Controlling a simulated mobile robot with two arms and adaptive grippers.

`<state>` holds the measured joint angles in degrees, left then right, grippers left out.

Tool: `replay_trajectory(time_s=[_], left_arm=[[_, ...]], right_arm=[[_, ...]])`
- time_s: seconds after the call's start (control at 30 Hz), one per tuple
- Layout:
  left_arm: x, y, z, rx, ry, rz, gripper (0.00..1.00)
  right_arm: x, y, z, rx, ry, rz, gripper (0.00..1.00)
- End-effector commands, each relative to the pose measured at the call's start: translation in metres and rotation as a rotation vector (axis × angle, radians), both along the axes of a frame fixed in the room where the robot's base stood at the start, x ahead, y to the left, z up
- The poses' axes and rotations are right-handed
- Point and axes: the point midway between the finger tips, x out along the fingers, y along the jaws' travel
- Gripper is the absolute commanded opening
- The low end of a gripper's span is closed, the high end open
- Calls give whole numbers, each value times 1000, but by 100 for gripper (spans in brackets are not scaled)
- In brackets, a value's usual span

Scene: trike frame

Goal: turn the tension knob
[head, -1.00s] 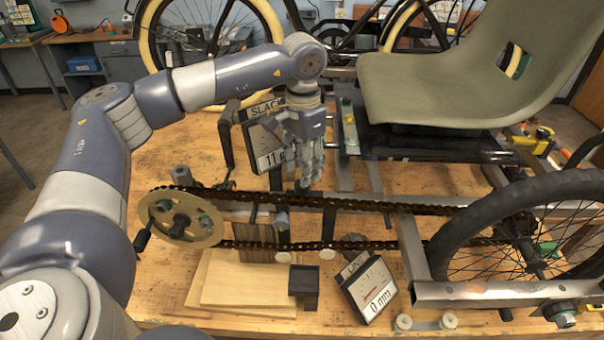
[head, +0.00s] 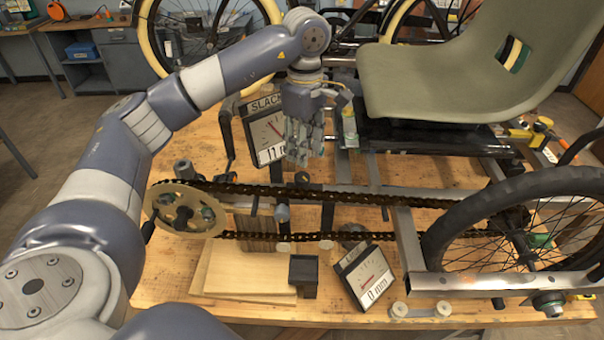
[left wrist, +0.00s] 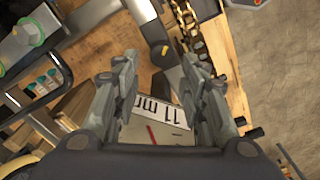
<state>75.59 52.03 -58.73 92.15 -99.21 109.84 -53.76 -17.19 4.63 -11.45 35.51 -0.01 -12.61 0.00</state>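My left gripper (head: 302,160) hangs fingers down, just right of the upper slack gauge (head: 268,128), above the upper chain run. In the left wrist view its two fingers (left wrist: 160,66) are apart, with nothing held between them. The gauge face (left wrist: 155,118), reading 11 mm, shows beyond them. A small grey knob-like cylinder (head: 281,213) sits by the chain, below and left of the fingertips. I cannot tell for sure whether it is the tension knob. In the wrist view a grey bar with a yellow mark (left wrist: 164,49) lies between the fingertips. My right gripper is not in view.
The chain (head: 350,194) runs from the tan chainring (head: 163,208) to the black rear wheel (head: 455,235). A second gauge (head: 367,283) reads 0 mm beside a black block (head: 303,272). Wooden boards (head: 235,275) lie at front; the seat (head: 450,80) rises right.

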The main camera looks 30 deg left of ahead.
Motion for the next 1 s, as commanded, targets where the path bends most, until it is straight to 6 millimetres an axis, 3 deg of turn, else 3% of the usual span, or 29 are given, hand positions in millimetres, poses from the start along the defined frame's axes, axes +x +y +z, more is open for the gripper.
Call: replay_trajectory(time_s=[0.2, 0.4, 0.67, 1.0], left_arm=[[-2, 2, 8, -7, 3, 425, 39], [-2, 4, 11, -8, 4, 648, 39], [-3, 5, -4, -8, 9, 694, 39], [-4, 5, -63, -8, 9, 691, 39]], right_arm=[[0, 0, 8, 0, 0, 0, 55], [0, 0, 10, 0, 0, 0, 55], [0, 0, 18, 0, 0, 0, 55], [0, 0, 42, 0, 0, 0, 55]])
